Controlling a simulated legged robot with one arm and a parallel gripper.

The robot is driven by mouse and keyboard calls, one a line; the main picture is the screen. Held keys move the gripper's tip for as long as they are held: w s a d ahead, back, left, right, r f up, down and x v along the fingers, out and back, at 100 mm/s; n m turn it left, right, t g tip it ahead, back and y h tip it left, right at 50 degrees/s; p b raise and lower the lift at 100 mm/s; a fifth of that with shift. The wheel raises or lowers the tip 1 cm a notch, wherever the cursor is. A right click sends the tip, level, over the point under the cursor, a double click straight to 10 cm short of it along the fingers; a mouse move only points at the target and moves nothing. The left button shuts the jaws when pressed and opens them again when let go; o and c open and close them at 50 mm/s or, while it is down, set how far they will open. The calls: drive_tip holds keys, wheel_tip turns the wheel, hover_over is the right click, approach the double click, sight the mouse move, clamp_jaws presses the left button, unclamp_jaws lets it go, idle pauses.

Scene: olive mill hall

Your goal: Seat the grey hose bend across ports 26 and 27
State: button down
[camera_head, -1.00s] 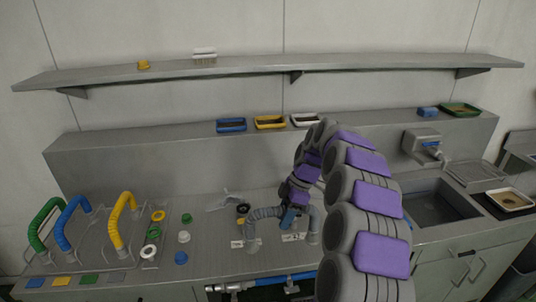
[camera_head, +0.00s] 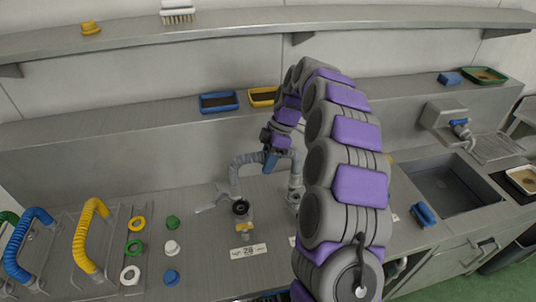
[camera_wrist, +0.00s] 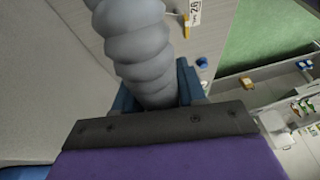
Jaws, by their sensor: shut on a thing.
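The grey hose bend (camera_head: 243,163) is a ribbed arch held above the bench, with its two ends pointing down. My gripper (camera_head: 271,160) is shut on it near the top, its blue fingers on either side. In the wrist view the hose bend (camera_wrist: 140,45) runs up from between the blue fingers (camera_wrist: 165,88). An open dark-mouthed port (camera_head: 241,207) stands behind the label marked 26 (camera_head: 248,251). The left hose end looks apart from this port, behind it. Port 27 is hidden behind my arm; only a sliver of a label shows there.
Yellow (camera_head: 88,230) and blue (camera_head: 30,240) hoses arch over a rack at left. Coloured rings and caps (camera_head: 172,247) lie between rack and ports. A blue block (camera_head: 424,213) lies near the sink (camera_head: 440,185). A raised ledge with trays (camera_head: 218,102) runs behind.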

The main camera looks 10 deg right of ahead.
drive_tip(key=shift+f, duration=0.2)
drive_tip(key=f+b, duration=0.1)
drive_tip(key=f, duration=0.1)
drive_tip(key=f+b, duration=0.1)
drive_tip(key=f, duration=0.2)
drive_tip(key=shift+s+d+f, duration=0.1)
drive_tip(key=shift+d+f, duration=0.1)
drive_tip(key=shift+f, duration=0.15)
idle(0.9)
